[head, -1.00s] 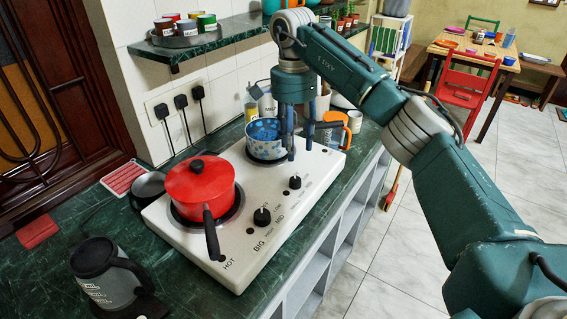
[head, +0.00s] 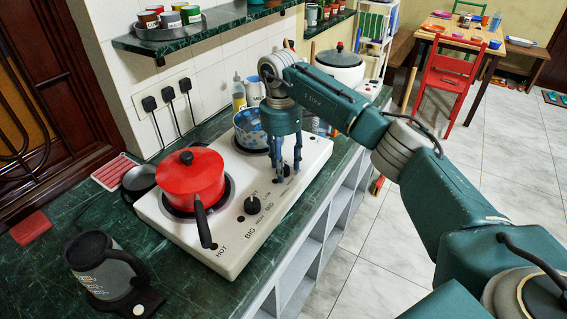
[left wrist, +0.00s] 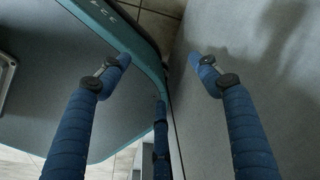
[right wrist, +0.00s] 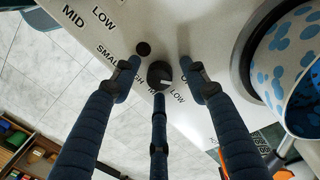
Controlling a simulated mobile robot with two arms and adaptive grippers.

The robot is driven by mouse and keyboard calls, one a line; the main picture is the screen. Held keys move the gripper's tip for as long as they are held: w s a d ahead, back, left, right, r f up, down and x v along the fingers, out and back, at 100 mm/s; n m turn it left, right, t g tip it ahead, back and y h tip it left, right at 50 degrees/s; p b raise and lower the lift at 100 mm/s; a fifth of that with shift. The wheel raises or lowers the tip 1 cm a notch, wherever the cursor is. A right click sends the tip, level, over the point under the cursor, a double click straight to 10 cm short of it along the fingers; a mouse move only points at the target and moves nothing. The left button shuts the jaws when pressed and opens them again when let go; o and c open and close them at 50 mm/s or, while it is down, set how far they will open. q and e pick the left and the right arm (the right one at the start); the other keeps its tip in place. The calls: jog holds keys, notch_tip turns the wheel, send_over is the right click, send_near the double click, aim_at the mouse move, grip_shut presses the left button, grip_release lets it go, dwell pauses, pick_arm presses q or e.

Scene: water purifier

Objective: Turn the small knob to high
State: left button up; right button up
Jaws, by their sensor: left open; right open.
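The small knob (right wrist: 160,75) is black with a light pointer mark and sits on the white stove panel, near its "SMALL" and "LOW" lettering. In the right wrist view my right gripper (right wrist: 159,68) is open, with its fingertips spread around the knob; I cannot tell whether they touch it. In the head view the right gripper (head: 286,166) points down over the knob, and its fingers partly hide it. My left gripper (left wrist: 160,65) is open and empty, seen only in the left wrist view against grey surfaces.
The white two-burner stove (head: 236,232) carries a red pot (head: 190,178) and a blue-patterned pot (head: 250,128) close beside the right gripper. The big knob (head: 252,204) is nearer. A dark kettle (head: 104,268) stands on the green counter (head: 62,222).

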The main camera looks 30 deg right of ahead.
pick_arm(q)
jog(key=shift+s+a+f, duration=0.1)
jog(key=shift+s, duration=0.65)
pick_arm(e)
grip_shut()
